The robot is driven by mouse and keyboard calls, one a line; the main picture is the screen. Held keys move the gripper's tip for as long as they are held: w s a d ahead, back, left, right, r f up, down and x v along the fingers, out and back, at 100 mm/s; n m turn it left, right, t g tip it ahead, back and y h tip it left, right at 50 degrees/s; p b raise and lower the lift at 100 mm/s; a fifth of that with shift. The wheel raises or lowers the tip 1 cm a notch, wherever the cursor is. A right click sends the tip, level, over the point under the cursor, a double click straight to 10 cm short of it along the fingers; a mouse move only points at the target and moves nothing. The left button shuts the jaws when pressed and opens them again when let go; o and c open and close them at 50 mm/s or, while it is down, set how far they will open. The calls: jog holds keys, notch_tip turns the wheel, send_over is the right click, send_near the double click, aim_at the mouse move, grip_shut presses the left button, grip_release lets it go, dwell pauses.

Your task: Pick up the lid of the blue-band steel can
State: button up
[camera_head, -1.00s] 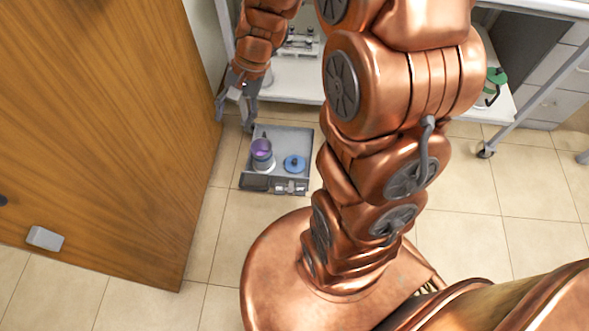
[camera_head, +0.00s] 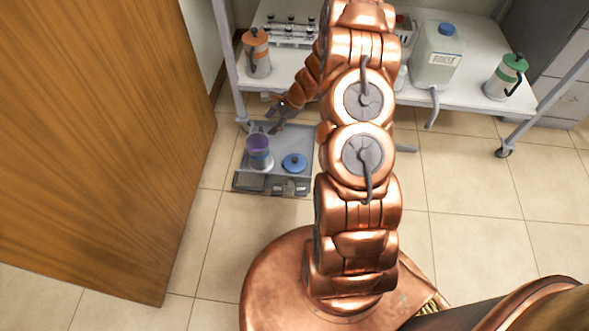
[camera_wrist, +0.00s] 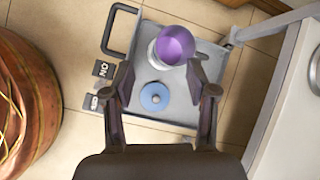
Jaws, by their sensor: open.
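The blue lid (camera_head: 294,162), a round disc with a small knob, lies flat on the grey tray (camera_head: 300,138) on the floor; it also shows in the wrist view (camera_wrist: 155,97). My gripper (camera_head: 274,130) is above the far part of the tray. In the wrist view my gripper (camera_wrist: 162,68) is open and empty, with the lid showing between its fingers, apart from them.
A white shelf cart stands behind the tray, carrying an orange-topped can (camera_head: 257,52), a jug (camera_head: 436,60) and a green-topped can (camera_head: 505,78). A wooden door (camera_head: 90,140) is at the left. Tiled floor is clear at the right.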

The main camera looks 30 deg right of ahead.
aim_at(295, 159)
jog(key=s+d+f+m+b, duration=0.1)
jog(key=d+f+m+b, duration=0.1)
jog(key=f, duration=0.5)
jog(key=s+d+f+m+h+b, duration=0.1)
jog(key=d+f+m+b, duration=0.1)
jog(key=d+f, duration=0.3)
jog(key=s+d+f+m+h+b, duration=0.1)
jog(key=d+f+m+b, duration=0.1)
jog(key=f, duration=0.8)
jog(key=shift+s+d+f+t, duration=0.15)
jog(key=shift+d+f, duration=0.05)
jog(key=shift+d, duration=0.25)
jog(key=shift+s+d+f+t, duration=0.15)
jog(key=shift+d+f, duration=0.05)
jog(key=shift+d, duration=0.25)
jog(key=b+x, duration=0.3)
jog(key=x, duration=0.3)
jog(key=shift+w+f, duration=0.1)
jog(key=shift+f, duration=0.25)
jog(key=shift+w+a+f, duration=0.15)
jog(key=shift+w+f, duration=0.1)
jog(key=shift+c, duration=0.4)
jog(key=c, duration=1)
